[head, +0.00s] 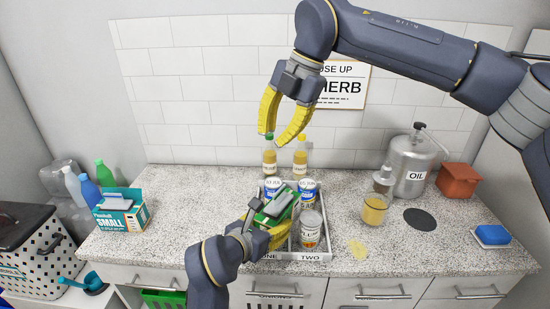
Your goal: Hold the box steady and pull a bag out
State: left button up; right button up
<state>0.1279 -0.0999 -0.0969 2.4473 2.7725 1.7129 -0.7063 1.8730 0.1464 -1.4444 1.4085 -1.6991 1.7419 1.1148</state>
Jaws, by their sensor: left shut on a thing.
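A teal and white box (121,213) marked SMALL stands on the counter at the left, with a pale grey-blue piece (117,200) showing at its top. My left gripper (273,220) is low over the divided tray at the centre, shut on a green item (274,206) with white parts. The gripper hides part of this item, so I cannot tell whether it touches the tray. My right gripper (277,136) hangs above the back of the tray, its yellow fingers apart and empty, in front of the bottles. Both grippers are away from the teal box.
To the right are a glass jar (375,211), a metal oil can (411,166), a terracotta pot (458,181) and a blue sponge (492,235). Counter between box and tray is clear.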

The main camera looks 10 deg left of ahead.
aim_at(279, 192)
jog(key=f+h, duration=0.1)
jog(key=f, duration=0.1)
jog(key=f+t+h, duration=0.1)
jog(key=f+h, duration=0.1)
jog(key=f+t+h, duration=0.1)
jog(key=f, duration=0.1)
jog(key=shift+s+f+h, duration=0.2)
jog(key=shift+s+h, duration=0.2)
jog(key=f, duration=0.3)
jog(key=w+f, duration=0.1)
jog(key=f, duration=0.7)
jog(key=shift+w+d+f, duration=0.25)
jog(key=shift+w, duration=0.05)
jog(key=shift+o, duration=0.2)
grip_shut()
jog(key=shift+r, duration=0.35)
jog(key=shift+r, duration=0.7)
jog(key=shift+r, duration=0.1)
